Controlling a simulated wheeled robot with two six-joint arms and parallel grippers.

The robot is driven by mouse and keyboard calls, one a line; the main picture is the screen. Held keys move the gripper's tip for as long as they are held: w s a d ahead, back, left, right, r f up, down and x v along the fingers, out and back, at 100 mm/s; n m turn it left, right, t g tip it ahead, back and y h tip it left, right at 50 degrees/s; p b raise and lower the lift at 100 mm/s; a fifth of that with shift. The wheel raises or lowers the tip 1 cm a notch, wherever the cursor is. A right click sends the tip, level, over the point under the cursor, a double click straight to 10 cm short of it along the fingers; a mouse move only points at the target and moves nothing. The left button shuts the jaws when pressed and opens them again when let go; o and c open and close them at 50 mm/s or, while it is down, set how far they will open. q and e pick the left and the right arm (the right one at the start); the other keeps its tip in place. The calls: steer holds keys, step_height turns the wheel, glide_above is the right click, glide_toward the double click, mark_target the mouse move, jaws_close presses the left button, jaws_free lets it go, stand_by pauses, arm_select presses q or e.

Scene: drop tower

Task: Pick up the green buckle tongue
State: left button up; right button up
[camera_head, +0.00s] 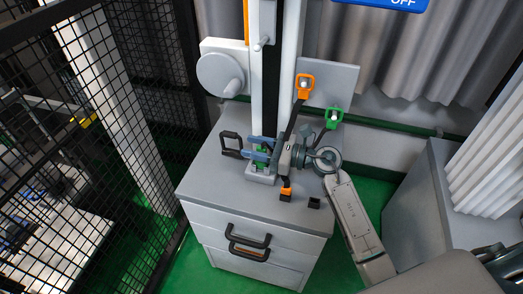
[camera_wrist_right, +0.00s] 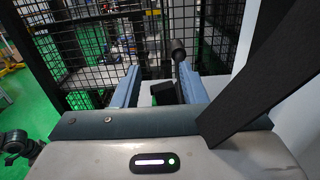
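The green buckle tongue (camera_head: 333,117) hangs on a peg at the right of the tower, in the head view, with a dark strap below it. My right gripper (camera_head: 254,148) is below and left of it, above the grey cabinet top. Its two blue fingers are apart and point left, away from the tongue. In the right wrist view the fingers (camera_wrist_right: 160,78) are also apart, with a black part showing between or beyond them; I see nothing clamped. The green tongue does not show in the wrist view. My left gripper is not clearly seen.
An orange buckle tongue (camera_head: 304,84) hangs left of the green one, its black strap passing close to my right wrist. An orange-topped buckle (camera_head: 286,191) and a black buckle (camera_head: 314,202) stand on the cabinet (camera_head: 220,188). A black handle (camera_head: 231,144) is just beyond the fingers. Mesh fencing stands left.

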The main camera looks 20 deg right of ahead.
jaws_close()
steer(key=shift+r, duration=0.1)
